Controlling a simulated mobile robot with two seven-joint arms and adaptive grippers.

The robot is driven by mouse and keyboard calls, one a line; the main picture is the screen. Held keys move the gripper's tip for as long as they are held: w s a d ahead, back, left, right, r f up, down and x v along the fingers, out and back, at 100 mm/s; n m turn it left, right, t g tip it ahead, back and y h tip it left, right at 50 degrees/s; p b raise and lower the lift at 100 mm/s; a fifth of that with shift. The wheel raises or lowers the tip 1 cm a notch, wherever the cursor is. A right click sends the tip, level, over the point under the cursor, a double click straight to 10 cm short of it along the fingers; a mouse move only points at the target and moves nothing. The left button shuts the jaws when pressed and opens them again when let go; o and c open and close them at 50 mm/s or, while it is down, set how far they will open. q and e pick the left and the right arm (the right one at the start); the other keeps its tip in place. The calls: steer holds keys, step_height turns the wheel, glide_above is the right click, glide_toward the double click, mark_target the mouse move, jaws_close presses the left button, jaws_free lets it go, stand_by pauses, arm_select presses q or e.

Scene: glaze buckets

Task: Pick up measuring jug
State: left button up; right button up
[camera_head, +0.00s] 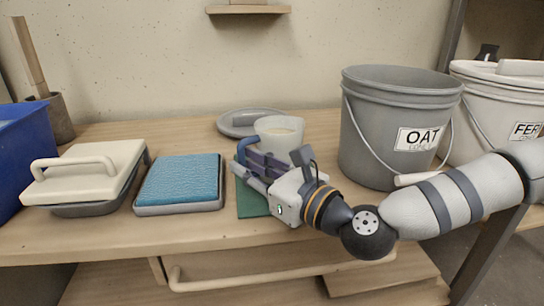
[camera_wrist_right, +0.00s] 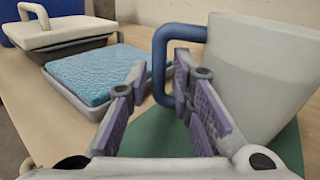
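The measuring jug (camera_head: 281,133) is pale and translucent with a blue handle, and it stands upright on a green mat (camera_head: 249,201) on the wooden table. The jug fills the right side of the wrist view (camera_wrist_right: 262,75), with its blue handle (camera_wrist_right: 160,65) toward the left. My right gripper (camera_head: 255,163) is at the jug's front left. In the wrist view its purple-padded fingers (camera_wrist_right: 160,85) are spread apart, with the handle showing in the gap between them. I cannot tell whether either finger touches the handle. My left gripper is not in view.
A blue sponge in a tray (camera_head: 181,182) and a lidded grey dish (camera_head: 88,177) lie to the left, beside a blue bin (camera_head: 22,155). A grey bucket labelled OAT (camera_head: 390,130) stands to the right, close to my right arm. A grey plate (camera_head: 245,121) lies behind the jug.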

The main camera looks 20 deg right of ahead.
steer(key=shift+x, duration=1)
jaws_close()
